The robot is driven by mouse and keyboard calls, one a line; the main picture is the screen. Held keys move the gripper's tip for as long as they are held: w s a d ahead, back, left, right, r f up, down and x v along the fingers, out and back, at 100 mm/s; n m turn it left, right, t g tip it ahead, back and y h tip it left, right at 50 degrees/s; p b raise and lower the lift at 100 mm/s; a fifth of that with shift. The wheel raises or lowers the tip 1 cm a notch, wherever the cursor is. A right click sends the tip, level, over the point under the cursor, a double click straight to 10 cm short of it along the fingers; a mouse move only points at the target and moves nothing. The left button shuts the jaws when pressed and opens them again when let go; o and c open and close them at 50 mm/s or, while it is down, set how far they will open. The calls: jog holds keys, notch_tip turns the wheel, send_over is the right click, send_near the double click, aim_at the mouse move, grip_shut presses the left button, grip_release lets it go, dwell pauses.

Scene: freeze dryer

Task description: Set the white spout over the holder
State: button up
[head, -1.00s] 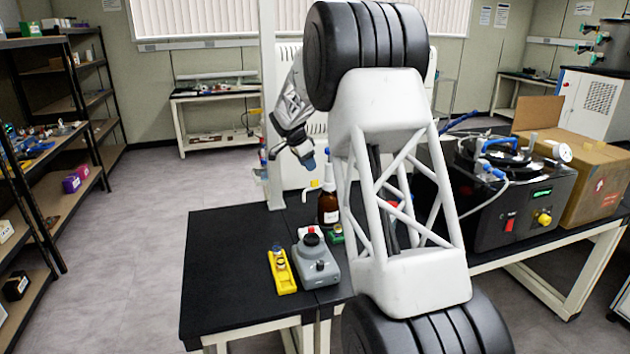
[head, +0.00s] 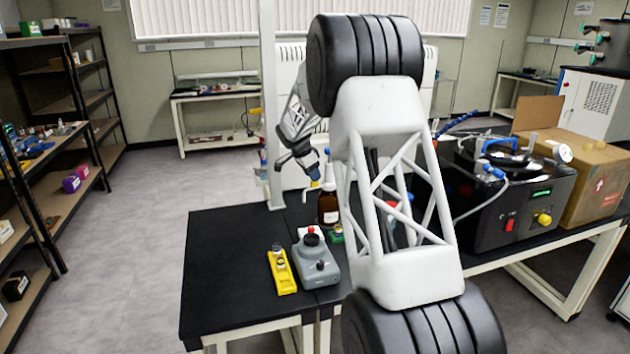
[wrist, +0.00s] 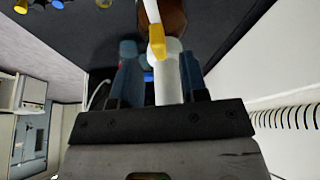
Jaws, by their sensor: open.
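The white spout (wrist: 168,84) is the dispenser head on a brown bottle (head: 328,209); its nozzle has a yellow piece (wrist: 157,40). My gripper (head: 316,172) is at the spout, above the bottle. In the wrist view my gripper (wrist: 163,70) is open, with a blue finger on each side of the white column. I cannot tell whether either finger touches it. Left of the bottle and nearer the camera, a yellow holder (head: 284,279) with a small vial stands beside a grey device (head: 317,265) with a red-and-black top. My arm partly hides the bench behind it.
The black bench (head: 222,270) is clear to the left of the yellow holder. A black machine (head: 530,205) with hoses and a gauge stands at the right, beside a cardboard box (head: 600,180). A small green item (head: 337,236) lies near the bottle.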

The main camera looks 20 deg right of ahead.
jog(key=shift+x, duration=1.5)
grip_shut()
